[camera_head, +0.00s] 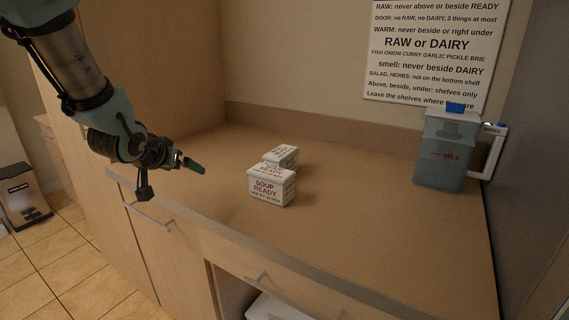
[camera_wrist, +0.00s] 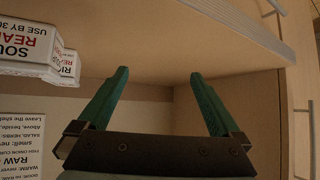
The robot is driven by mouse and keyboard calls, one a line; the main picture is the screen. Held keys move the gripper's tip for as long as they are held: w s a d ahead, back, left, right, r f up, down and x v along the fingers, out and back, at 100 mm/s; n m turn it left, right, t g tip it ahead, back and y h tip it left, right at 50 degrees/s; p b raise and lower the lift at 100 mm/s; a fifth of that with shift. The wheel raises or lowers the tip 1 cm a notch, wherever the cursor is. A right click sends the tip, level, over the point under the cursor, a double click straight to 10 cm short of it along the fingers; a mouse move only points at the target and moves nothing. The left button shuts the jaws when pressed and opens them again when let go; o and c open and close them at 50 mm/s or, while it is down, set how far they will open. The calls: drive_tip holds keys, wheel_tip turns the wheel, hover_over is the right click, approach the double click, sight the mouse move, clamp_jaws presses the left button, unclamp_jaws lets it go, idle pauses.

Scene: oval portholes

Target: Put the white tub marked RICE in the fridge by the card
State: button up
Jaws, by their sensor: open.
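A white tub (camera_head: 286,153) stands on the counter behind the soup tub; its lettering is too small to read in the head view. In the wrist view, which is upside down, its label begins "RIC" (camera_wrist: 69,68), partly hidden by the soup tub. The white tub marked SOUP READY (camera_head: 270,187) stands in front of it, close up; it also shows in the wrist view (camera_wrist: 28,45). My gripper (camera_head: 192,164) is open and empty, above the counter's left part, left of both tubs. Its green fingers (camera_wrist: 158,74) are spread. The card (camera_head: 430,48) hangs on the back wall. No fridge interior is visible.
The counter (camera_head: 370,225) is bare between tubs and jug. Below are drawers and an open bay with a white object (camera_head: 275,308).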

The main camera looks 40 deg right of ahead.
sight(278, 153)
drive_tip(key=s+d+r+m+g+h, duration=0.1)
drive_tip(key=s+d, duration=0.2)
drive_tip(key=d, duration=0.2)
drive_tip(key=s+d+r+m+g+h, duration=0.1)
drive_tip(key=s+d+m+h, duration=0.1)
drive_tip(key=d, duration=0.3)
drive_tip(key=s+d+r+m+g+h, duration=0.1)
drive_tip(key=s+d+h, duration=0.1)
drive_tip(key=s+d, duration=0.3)
drive_tip(key=shift+d+m, duration=0.25)
drive_tip(key=shift+m, duration=0.05)
drive_tip(key=x, duration=0.1)
drive_tip(key=p+x, duration=0.1)
drive_tip(key=x, duration=0.3)
drive_tip(key=shift+s+d+r+p, duration=0.1)
drive_tip(key=shift+s+d+p, duration=0.2)
drive_tip(key=shift+d, duration=0.05)
drive_tip(key=shift+h, duration=0.3)
drive_tip(key=shift+w+a+f+p+x, duration=0.15)
drive_tip(key=shift+p+x, duration=0.3)
drive_tip(key=shift+x, duration=0.5)
drive_tip(key=shift+f+p+x, duration=0.1)
drive_tip(key=shift+p+x, duration=0.3)
drive_tip(key=shift+x, duration=0.55)
drive_tip(key=shift+w+a+f+p+x, duration=0.15)
drive_tip(key=shift+p+x, duration=0.3)
drive_tip(key=shift+x, duration=0.45)
drive_tip(key=shift+s+d, duration=0.1)
drive_tip(key=shift+c, duration=0.4)
clamp_jaws()
